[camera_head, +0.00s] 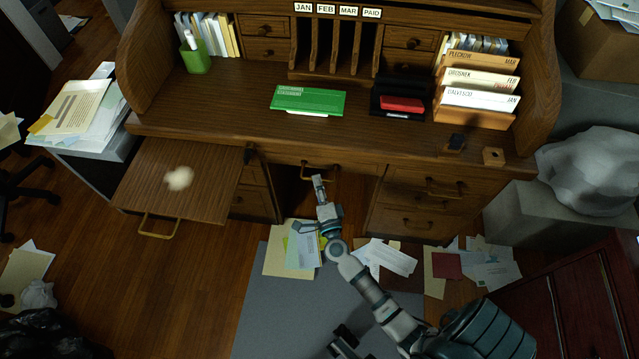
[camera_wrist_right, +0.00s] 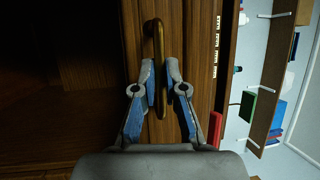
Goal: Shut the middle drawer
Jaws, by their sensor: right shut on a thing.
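The middle drawer (camera_head: 285,167) is a wooden drawer under the centre of the rolltop desk, with a brass handle (camera_head: 307,165). Its front and the handle (camera_wrist_right: 153,28) also show in the turned right wrist view. How far the drawer stands out is hard to tell. My right gripper (camera_head: 319,181) is at this handle. In the right wrist view its two fingers (camera_wrist_right: 161,88) are shut on the handle, one on each side. The gripper hides part of the handle in the head view. My left gripper is not in view.
A wooden drawer or board (camera_head: 205,190) with a brass handle stands out at the left. Closed drawers (camera_head: 410,215) flank the right. A green folder (camera_head: 309,99) and a red stamp pad (camera_head: 402,104) lie on the desktop. Papers (camera_head: 290,258) litter the floor below.

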